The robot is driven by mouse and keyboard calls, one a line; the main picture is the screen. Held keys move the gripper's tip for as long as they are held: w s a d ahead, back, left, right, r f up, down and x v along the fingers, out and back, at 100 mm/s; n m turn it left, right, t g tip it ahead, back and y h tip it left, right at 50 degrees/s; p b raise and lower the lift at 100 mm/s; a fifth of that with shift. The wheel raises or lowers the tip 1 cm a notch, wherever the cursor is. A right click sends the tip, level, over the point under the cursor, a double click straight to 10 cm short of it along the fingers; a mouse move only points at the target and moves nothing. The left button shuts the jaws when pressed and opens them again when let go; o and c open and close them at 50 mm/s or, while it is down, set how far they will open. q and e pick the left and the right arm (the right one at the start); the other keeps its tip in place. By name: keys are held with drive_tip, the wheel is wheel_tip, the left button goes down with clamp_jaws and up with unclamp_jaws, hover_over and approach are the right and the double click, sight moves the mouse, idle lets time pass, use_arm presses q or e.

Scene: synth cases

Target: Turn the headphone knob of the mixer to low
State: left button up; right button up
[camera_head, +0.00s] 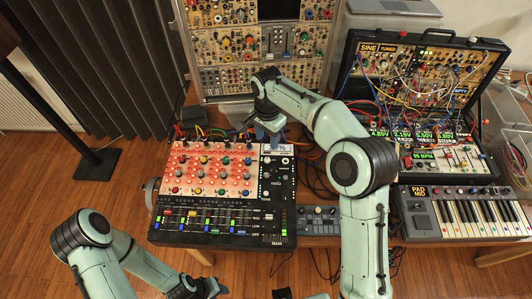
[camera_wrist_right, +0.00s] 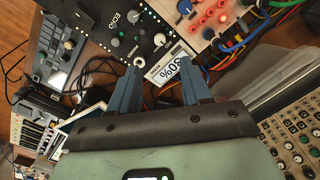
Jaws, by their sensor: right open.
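The mixer (camera_head: 225,200) lies on the wooden table, with a red-lit knob field on its left and a black panel with small knobs on its right. My right gripper (camera_head: 268,138) is over the mixer's top right corner, near the small display. Beyond the fingertips are the display (camera_wrist_right: 176,66) and a white knob (camera_wrist_right: 159,40) on the black panel. I cannot tell which knob is the headphone one. My left gripper (camera_head: 205,288) is low at the bottom edge, away from the mixer.
A tall modular rack (camera_head: 225,80) stands behind the mixer. A cabled synth case (camera_head: 420,100) and a keyboard (camera_head: 465,212) are at the right. A small grey device (camera_head: 318,220) sits beside the mixer. Patch cables run along the mixer's back edge.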

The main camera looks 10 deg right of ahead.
sight(267, 160)
wheel_tip(267, 160, down, 11)
drive_tip(key=shift+f+b, duration=0.1)
drive_tip(key=shift+b, duration=0.25)
clamp_jaws()
